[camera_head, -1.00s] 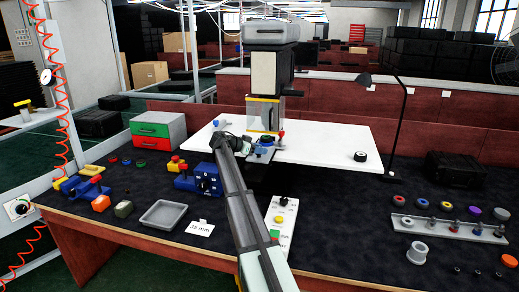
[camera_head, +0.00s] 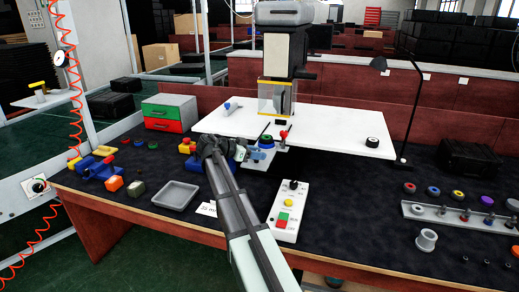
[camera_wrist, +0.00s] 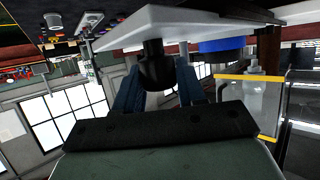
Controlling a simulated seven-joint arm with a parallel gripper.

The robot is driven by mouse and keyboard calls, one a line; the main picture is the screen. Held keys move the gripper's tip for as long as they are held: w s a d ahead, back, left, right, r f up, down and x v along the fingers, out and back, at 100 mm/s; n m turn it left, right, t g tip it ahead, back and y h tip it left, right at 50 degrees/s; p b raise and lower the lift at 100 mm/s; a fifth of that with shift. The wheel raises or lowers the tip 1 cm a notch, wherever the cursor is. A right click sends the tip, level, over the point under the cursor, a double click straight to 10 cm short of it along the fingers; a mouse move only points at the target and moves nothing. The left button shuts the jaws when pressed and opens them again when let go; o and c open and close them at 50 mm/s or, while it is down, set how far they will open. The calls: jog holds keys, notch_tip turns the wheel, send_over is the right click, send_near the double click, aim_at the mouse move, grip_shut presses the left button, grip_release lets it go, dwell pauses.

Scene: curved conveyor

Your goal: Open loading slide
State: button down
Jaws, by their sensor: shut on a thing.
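The loading slide (camera_head: 260,157) is a light grey plate carrying a blue ring (camera_head: 266,142). It sticks out toward me from the front of the press (camera_head: 278,98), past the white tabletop. My gripper (camera_head: 243,154) is at the slide's outer left end. In the wrist view, its two blue fingers (camera_wrist: 158,85) are around a black knob (camera_wrist: 155,67) under the pale slide plate (camera_wrist: 165,22). The blue part (camera_wrist: 222,46) also shows beside the plate there. The exact finger contact is dark and hard to see. In the head view, my arm and wrist hide the knob.
A red-topped knob (camera_head: 284,134) stands close right of the slide. A control box (camera_head: 288,211) with buttons lies in front. A grey tray (camera_head: 173,195) is at left. A black roll (camera_head: 372,142) rests on the white tabletop (camera_head: 335,130). The dark mat at front right has free room.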

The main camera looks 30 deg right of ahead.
jog(key=shift+s+a, duration=0.3)
jog(key=c, duration=0.7)
grip_release()
jog(key=shift+c, duration=0.2)
jog(key=v, duration=1.4)
jog(key=shift+d+f, duration=0.1)
